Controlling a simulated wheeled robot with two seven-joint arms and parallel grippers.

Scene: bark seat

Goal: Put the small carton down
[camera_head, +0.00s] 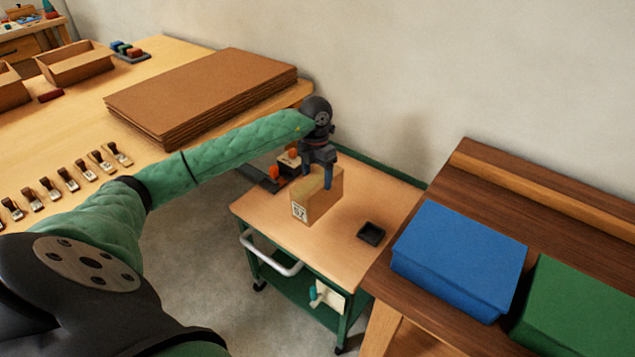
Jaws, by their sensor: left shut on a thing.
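The small carton (321,202) is a brown cardboard box with a white printed label on its near left face. My left gripper (328,178) is shut on the carton from above, with a dark blue finger against its side. The carton is over the wooden top of a green cart (285,237). I cannot tell whether its bottom touches the cart top. My right gripper does not show.
A small black tray (371,233) lies on the cart top, right of the carton. Orange-and-black items (287,163) stand behind it. A dark wooden bench with a blue box (458,258) and green box (575,310) is at right. Flat cardboard (200,95) lies on the left table.

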